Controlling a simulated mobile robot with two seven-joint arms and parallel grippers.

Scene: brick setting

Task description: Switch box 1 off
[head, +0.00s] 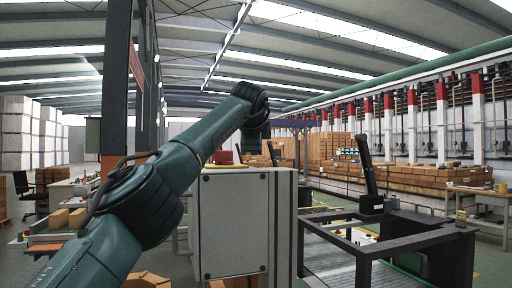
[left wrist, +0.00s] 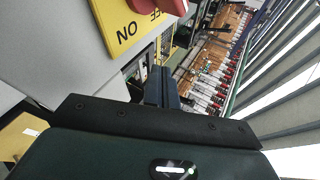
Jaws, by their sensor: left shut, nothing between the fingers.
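A grey box (head: 232,222) stands in front of me in the head view, with a red part (head: 225,156) on its top. No box number is readable. My left arm reaches over to the box's far side; its gripper is mostly hidden in the head view. In the left wrist view my left gripper (left wrist: 160,76) is shut and empty, apart from the red handle. My right gripper is not seen.
A dark-framed roller conveyor (head: 340,252) stands right of the box. Tables with cartons (head: 68,218) are at the left. Brick stacks (head: 405,186) line the right side.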

